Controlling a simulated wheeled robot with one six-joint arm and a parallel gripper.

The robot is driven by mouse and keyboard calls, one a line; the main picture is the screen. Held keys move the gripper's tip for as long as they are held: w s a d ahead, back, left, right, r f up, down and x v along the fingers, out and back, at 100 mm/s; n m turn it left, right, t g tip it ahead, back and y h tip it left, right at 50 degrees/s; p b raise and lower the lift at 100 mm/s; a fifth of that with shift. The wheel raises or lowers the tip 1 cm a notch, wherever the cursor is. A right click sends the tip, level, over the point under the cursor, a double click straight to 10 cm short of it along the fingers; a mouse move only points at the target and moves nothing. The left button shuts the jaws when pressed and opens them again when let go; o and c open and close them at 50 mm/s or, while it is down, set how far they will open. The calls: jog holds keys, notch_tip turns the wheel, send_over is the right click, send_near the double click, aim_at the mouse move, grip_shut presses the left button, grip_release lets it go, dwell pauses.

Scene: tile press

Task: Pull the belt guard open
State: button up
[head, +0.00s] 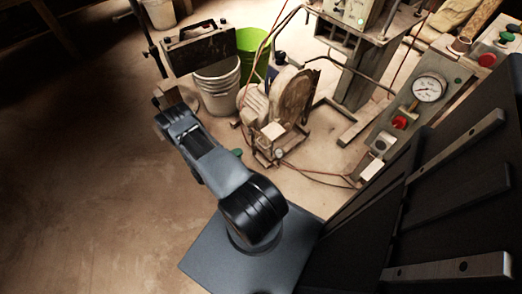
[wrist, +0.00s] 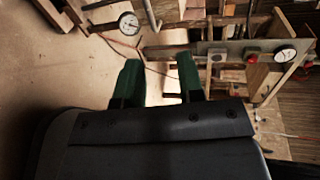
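A worn, rounded brownish plate (head: 292,95), which looks like the belt guard, stands upright on a small floor machine (head: 262,128) right of the buckets in the head view. I cannot tell whether it is open or closed, and no handle is clear. My gripper (wrist: 159,82) shows in the wrist view with its two dark green fingers well apart and nothing between them. In the head view my arm hides most of it, and only a small green bit shows left of the machine. The gripper appears apart from the plate. I cannot pick out the plate in the wrist view.
White buckets (head: 219,92) and a green bucket (head: 252,48) stand behind the machine. A panel with a gauge (head: 429,88) and red knob (head: 400,122) is at the right. Hoses cross the floor. The floor (head: 80,180) at left is clear.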

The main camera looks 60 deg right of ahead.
aim_at(261, 145)
jog(key=shift+n, duration=0.5)
jog(key=shift+a+f+b+x, duration=0.1)
jog(key=shift+f+b+x, duration=0.3)
jog(key=shift+x, duration=2)
jog(key=shift+a+f+b+x, duration=0.1)
jog(key=shift+b+x, duration=0.45)
jog(key=shift+x, duration=1.9)
jog(key=shift+a+f+b+x, duration=0.1)
jog(key=shift+f+b+x, duration=0.3)
jog(key=shift+x, duration=2)
jog(key=shift+s+r, duration=0.1)
jog(key=shift+r, duration=0.05)
grip_shut()
